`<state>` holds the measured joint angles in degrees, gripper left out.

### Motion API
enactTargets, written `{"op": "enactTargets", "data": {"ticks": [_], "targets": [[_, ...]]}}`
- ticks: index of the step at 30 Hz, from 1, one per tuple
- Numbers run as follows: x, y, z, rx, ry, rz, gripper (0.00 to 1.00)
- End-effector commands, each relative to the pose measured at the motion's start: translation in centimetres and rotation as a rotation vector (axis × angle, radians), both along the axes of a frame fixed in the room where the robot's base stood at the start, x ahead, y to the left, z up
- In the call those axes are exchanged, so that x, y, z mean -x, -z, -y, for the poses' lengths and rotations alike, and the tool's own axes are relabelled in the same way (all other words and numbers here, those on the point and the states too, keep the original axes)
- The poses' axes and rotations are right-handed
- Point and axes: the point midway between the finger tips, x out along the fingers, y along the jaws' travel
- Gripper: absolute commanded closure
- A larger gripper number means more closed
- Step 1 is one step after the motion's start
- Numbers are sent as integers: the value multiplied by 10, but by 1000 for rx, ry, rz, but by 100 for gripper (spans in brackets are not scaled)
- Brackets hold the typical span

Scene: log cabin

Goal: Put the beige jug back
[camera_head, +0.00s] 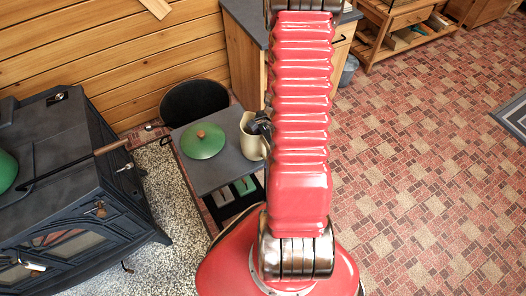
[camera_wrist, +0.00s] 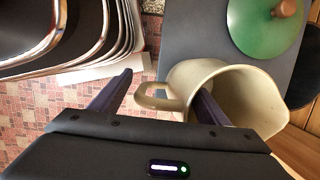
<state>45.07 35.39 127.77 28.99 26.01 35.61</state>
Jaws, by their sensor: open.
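The beige jug (camera_head: 251,146) stands at the right edge of a small grey table (camera_head: 212,181), partly hidden by my red arm. In the wrist view the jug (camera_wrist: 240,92) shows its open mouth, with its handle pointing left. My gripper (camera_wrist: 165,82) is open around the handle side. One finger is left of the handle; the other overlaps the jug's mouth, and whether it is inside I cannot tell. In the head view my gripper (camera_head: 264,126) is a dark shape beside the jug, mostly hidden by the arm.
A green lid (camera_head: 203,143) with a wooden knob lies on the same table, left of the jug. A black stove (camera_head: 85,180) stands at the left, and a black round-backed seat (camera_head: 194,98) behind the table. A wooden cabinet (camera_head: 244,72) is behind.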

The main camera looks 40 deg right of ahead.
Motion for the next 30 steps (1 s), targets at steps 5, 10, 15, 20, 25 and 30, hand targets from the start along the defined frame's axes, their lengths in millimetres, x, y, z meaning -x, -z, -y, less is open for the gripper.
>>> {"op": "enactTargets", "data": {"ticks": [5, 10, 15, 20, 25, 30], "targets": [[1, -21, 6, 4, 1, 3, 31], [3, -42, 11, 4, 2, 3, 31], [5, -65, 16, 4, 2, 3, 31], [7, -86, 21, 4, 2, 2, 31], [7, -102, 24, 4, 2, 2, 31], [9, -106, 25, 1, 1, -1, 31]]}}
